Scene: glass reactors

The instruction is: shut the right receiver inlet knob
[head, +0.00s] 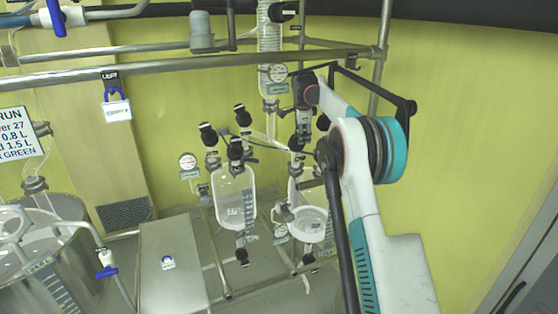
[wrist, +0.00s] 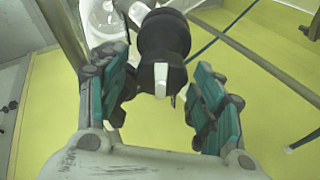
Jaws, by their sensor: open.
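In the wrist view a black ribbed knob (wrist: 163,42) with a pale pointer on its end lies just beyond and between the fingers of my gripper (wrist: 160,98). The teal finger pads stand apart, one on each side of the knob's near end, and a gap shows on both sides. In the head view my gripper hangs down at the end of my arm, above the right receiver (head: 309,222), a glass vessel with liquid in it. The arm and gripper partly hide the right receiver's top, so its knob is hard to make out there.
The left receiver (head: 233,190) stands close beside, with black knobs (head: 208,133) on top. A glass column (head: 270,50) and metal rail (head: 190,66) are behind and above. A grey box (head: 170,265) stands at lower left. A thin rod (wrist: 220,30) crosses near the knob.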

